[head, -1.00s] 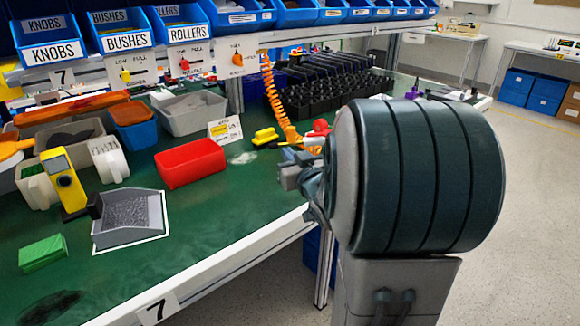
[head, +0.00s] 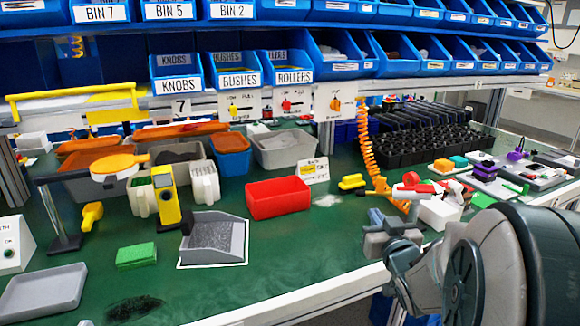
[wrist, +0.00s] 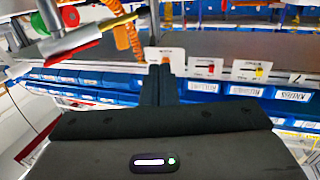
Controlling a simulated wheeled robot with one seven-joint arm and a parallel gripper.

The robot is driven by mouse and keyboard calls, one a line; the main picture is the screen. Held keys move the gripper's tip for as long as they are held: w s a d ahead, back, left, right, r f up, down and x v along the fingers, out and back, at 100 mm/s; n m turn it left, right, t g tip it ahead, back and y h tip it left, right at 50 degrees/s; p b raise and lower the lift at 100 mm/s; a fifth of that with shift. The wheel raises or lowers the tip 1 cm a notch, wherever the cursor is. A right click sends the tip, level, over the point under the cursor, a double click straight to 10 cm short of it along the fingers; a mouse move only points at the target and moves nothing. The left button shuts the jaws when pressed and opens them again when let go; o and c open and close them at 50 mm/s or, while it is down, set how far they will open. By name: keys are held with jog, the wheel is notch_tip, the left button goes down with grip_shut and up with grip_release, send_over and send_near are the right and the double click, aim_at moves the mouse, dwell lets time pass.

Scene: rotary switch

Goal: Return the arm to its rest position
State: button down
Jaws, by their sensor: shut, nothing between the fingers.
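My gripper (wrist: 159,72) shows in the wrist view with its dark fingers together and nothing between them. Its tips overlap the view of a white card behind, and I cannot tell the gap. In the head view my arm is at the lower right, its end over the bench's front edge. Three switch cards hang under the shelf: one with a yellow knob (head: 234,108), one with a red knob (head: 286,104) and one with an orange knob (head: 335,103). The wrist view shows them upside down, with the red knob (wrist: 211,69) and yellow knob (wrist: 260,72) clear of the fingers.
A red bin (head: 278,198), a grey scoop tray (head: 213,240) and a green block (head: 136,255) stand on the green bench. An orange coiled hose (head: 367,145) hangs near my arm. Black crates (head: 430,140) stand behind. Blue bins (head: 240,68) line the shelf above.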

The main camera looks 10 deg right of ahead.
jog(key=s+a+r+g+p, duration=0.5)
jog(key=s+a+g+p, duration=0.2)
jog(key=s+p, duration=0.3)
jog(key=s+a+r+g+y+p, duration=0.1)
jog(key=s+a+r+g+p, duration=0.5)
jog(key=s+g+p, duration=0.2)
jog(key=shift+s+a+r+n+p, duration=0.15)
jog(key=shift+s+a+n+p, duration=0.2)
jog(key=shift+s+p, duration=0.65)
